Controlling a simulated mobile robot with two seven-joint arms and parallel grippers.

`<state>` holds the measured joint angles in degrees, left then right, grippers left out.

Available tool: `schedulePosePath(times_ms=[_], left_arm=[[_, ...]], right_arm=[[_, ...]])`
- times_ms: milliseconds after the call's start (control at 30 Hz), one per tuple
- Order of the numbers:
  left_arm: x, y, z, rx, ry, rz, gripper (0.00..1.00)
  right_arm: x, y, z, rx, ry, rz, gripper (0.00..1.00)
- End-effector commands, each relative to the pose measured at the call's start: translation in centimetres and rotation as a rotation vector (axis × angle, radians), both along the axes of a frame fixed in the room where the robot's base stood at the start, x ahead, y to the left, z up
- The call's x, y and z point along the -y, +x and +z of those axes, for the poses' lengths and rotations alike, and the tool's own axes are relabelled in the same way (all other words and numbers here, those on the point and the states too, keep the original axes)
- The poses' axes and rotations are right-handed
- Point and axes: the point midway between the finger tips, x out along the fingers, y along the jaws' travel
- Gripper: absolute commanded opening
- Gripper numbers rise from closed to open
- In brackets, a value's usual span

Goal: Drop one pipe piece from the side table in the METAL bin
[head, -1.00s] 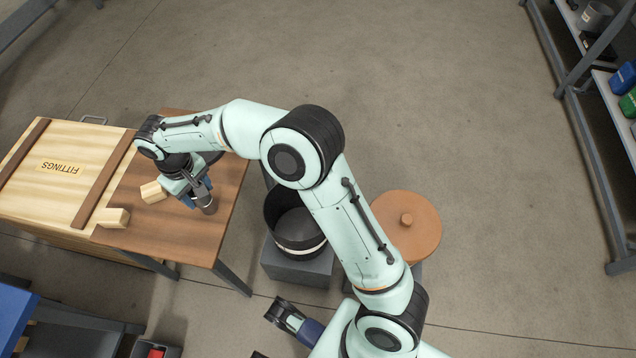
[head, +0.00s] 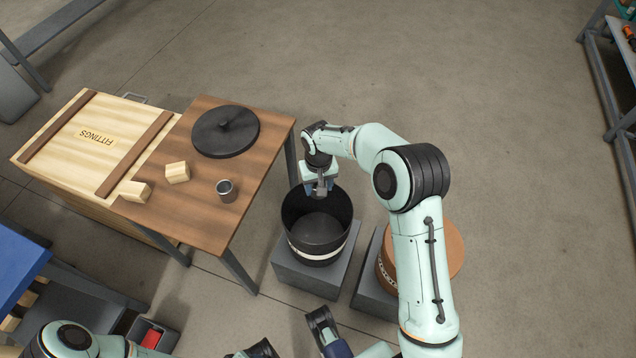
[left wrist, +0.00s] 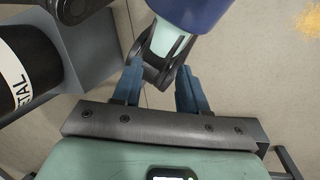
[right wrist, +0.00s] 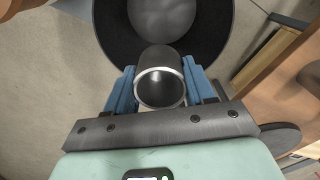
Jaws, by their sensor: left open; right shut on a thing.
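The METAL bin (head: 318,258) is an open black tub with a white band, on a grey plinth right of the side table (head: 200,228). Part of its label shows in the left wrist view (left wrist: 22,70). My right gripper (head: 321,186) is above the bin's far rim, shut on a dark pipe piece with a bright rim (right wrist: 160,85). In the right wrist view the bin's opening lies beyond the pipe. Another pipe piece (head: 227,190) stands upright on the side table. My left gripper (left wrist: 157,85) is open and empty, away from the table.
A black round lid (head: 226,132) and two wooden blocks (head: 177,172) (head: 135,191) are on the side table. A FITTINGS crate (head: 85,140) adjoins it. An orange-lidded bin (head: 450,250) stands right of the METAL bin, partly behind my right arm. Open floor lies beyond.

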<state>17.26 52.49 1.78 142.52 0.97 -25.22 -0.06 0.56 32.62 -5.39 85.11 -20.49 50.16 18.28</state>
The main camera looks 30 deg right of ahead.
Motion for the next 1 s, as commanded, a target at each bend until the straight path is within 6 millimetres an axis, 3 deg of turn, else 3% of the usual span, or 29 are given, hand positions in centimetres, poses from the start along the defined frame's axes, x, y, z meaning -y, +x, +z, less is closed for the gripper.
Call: schedulePosePath(times_ms=[400,767,800,867,1000], left_arm=[[-1.7,3.7,-3.4,0.102,0.047,0.041,0.43],[-1.9,4.3,-3.6,0.116,0.054,0.048,0.43],[-1.9,4.3,-3.6,0.116,0.054,0.048,0.43],[-1.9,4.3,-3.6,0.116,0.054,0.048,0.43],[-1.9,4.2,-3.6,0.115,0.053,0.048,0.43]], right_arm=[[0.0,0.0,-3.9,-0.002,-0.001,0.002,0.19],[0.0,0.0,-4.2,0.000,0.000,0.002,0.19],[0.0,0.0,-4.2,0.000,0.000,0.001,0.63],[0.0,0.0,-4.2,0.000,0.000,0.001,0.83],[0.0,0.0,-4.2,-0.001,0.000,0.001,0.83]])
